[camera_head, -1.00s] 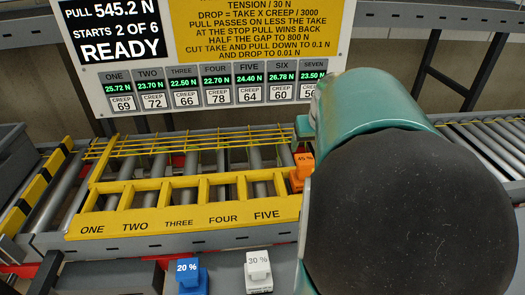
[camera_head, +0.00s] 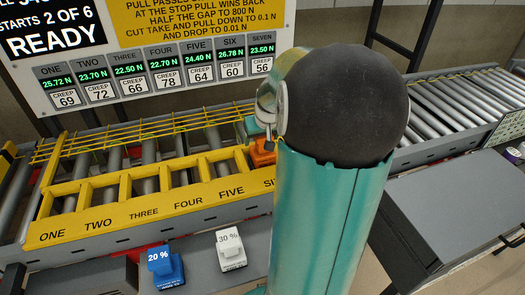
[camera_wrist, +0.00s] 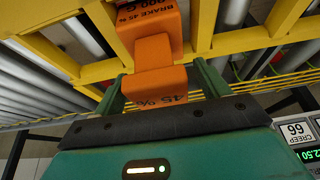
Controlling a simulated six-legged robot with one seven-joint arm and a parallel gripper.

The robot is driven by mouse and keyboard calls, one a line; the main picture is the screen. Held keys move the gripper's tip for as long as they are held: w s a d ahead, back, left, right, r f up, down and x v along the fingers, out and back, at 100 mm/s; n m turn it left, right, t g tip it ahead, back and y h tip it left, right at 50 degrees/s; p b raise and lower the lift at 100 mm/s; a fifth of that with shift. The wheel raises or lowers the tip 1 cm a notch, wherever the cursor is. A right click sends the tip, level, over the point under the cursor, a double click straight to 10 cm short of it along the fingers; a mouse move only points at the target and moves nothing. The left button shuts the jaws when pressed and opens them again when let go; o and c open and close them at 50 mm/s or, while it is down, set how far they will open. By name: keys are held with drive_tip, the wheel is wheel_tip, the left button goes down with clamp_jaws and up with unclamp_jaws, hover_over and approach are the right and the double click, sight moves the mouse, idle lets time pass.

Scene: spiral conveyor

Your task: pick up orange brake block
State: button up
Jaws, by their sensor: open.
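The orange brake block (camera_head: 262,153) sits at the yellow slotted frame, near slot six, in the head view, partly hidden by my arm. In the wrist view the orange brake block (camera_wrist: 160,82) shows its stepped shape, marked 45 % and BRAKE 45 %. My gripper (camera_wrist: 161,78) has its two green fingers on either side of the block's near part. The fingers look open, with small gaps at the sides. In the head view my arm hides most of the gripper.
A blue 20 % block (camera_head: 166,268) and a white 30 % block (camera_head: 231,249) stand on the grey ledge in front. The yellow slotted frame (camera_head: 120,212) has raised bars. A readout board (camera_head: 150,60) stands behind. A grey box (camera_head: 460,205) is at the right.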

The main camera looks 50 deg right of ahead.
clamp_jaws()
drive_tip(key=shift+r, duration=0.1)
drive_tip(key=shift+w+r, duration=0.1)
